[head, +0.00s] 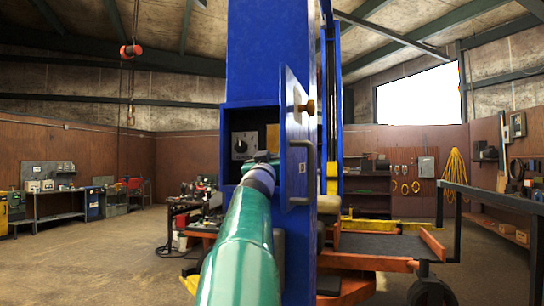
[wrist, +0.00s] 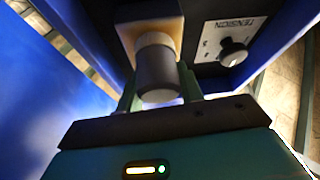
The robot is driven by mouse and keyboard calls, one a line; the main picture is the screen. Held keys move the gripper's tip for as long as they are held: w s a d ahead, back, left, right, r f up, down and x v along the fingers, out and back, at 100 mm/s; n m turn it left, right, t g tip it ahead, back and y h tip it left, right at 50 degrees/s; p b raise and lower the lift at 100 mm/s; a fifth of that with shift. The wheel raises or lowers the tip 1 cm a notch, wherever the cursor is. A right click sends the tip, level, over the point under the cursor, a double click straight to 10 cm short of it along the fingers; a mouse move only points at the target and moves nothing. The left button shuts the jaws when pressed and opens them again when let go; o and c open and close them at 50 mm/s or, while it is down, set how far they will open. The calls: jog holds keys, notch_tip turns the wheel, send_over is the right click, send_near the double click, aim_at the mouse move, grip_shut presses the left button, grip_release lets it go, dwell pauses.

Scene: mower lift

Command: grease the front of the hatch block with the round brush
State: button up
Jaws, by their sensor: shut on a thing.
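My gripper (wrist: 160,92) is shut on the round brush (wrist: 156,75), a short dark grey cylinder with a pale band at its far end. The brush's pale end is against or very close to the tan hatch block (wrist: 150,12); I cannot tell if they touch. The block's face shows an orange-brown tone around the brush. In the head view my gripper (head: 264,160) reaches into the open hatch of the blue column (head: 268,50).

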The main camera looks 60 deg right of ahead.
jog(key=a, duration=0.4)
jog(key=s+a, duration=0.1)
jog(key=shift+a, duration=0.4)
jog(key=shift+a, duration=0.1)
jog(key=a, duration=0.2)
jog(key=shift+s+a, duration=0.2)
jog(key=shift+a, duration=0.2)
